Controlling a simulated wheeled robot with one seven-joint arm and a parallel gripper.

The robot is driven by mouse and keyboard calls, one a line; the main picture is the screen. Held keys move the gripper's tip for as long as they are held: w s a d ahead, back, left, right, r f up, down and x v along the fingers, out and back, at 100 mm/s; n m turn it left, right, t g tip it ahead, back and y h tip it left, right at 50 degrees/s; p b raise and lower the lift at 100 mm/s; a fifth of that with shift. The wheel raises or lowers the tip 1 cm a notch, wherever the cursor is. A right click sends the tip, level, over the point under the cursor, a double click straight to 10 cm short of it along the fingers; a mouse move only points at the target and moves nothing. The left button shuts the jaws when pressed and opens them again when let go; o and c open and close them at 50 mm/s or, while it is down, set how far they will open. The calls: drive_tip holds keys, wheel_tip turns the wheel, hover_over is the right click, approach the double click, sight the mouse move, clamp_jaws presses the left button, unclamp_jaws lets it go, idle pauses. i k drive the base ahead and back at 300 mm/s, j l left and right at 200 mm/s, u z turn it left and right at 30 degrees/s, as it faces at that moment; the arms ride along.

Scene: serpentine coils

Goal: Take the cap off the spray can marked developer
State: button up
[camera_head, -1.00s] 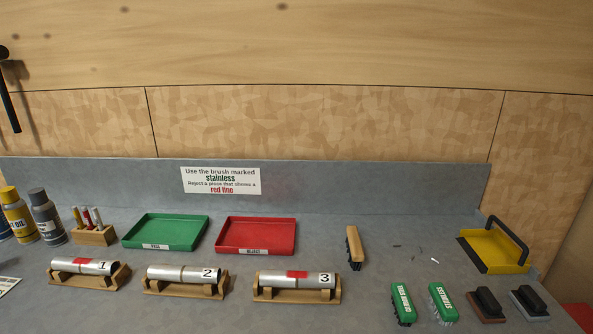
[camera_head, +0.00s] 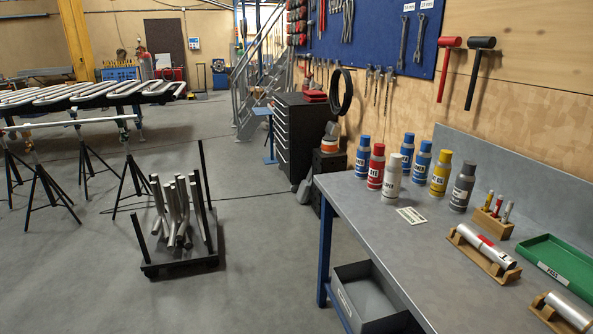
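A group of spray cans stands upright at the left end of the workbench. There is a white can (camera_head: 391,183) with a pale cap (camera_head: 395,160) at the front, a red can (camera_head: 376,170), a blue can (camera_head: 362,158), two more blue cans (camera_head: 406,150) (camera_head: 422,162), a yellow can (camera_head: 439,177) and a dark grey can (camera_head: 461,190). All appear capped. The labels are too small to read surely, so I cannot tell which is marked developer. My gripper is not in view.
The workbench (camera_head: 365,225) has a clear front left corner with a small printed card (camera_head: 411,215). A wooden marker block (camera_head: 492,224), a tube on a cradle (camera_head: 485,250) and a green tray (camera_head: 560,262) lie right of the cans. A cart of pipes (camera_head: 180,215) stands on the floor.

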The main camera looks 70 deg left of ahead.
sight(395, 161)
drive_tip(key=u, duration=1.7)
drive_tip(key=i+j+z, duration=0.1)
drive_tip(key=z, duration=0.5)
drive_tip(key=i+j+z, duration=0.35)
drive_tip(key=j, duration=0.3)
drive_tip(key=i+j+z, duration=0.2)
drive_tip(key=j+z, duration=0.2)
drive_tip(key=j, duration=0.25)
drive_tip(key=i+j, duration=0.15)
drive_tip(key=j, duration=0.35)
drive_tip(key=i+j, duration=0.1)
drive_tip(key=j, duration=0.45)
drive_tip(key=i+j+z, duration=0.1)
drive_tip(key=j, duration=0.4)
drive_tip(key=i+j, duration=0.15)
drive_tip(key=j, duration=0.4)
drive_tip(key=i+j, duration=0.15)
drive_tip(key=j, duration=0.35)
drive_tip(key=i+j, duration=0.1)
drive_tip(key=j, duration=0.45)
drive_tip(key=z, duration=0.05)
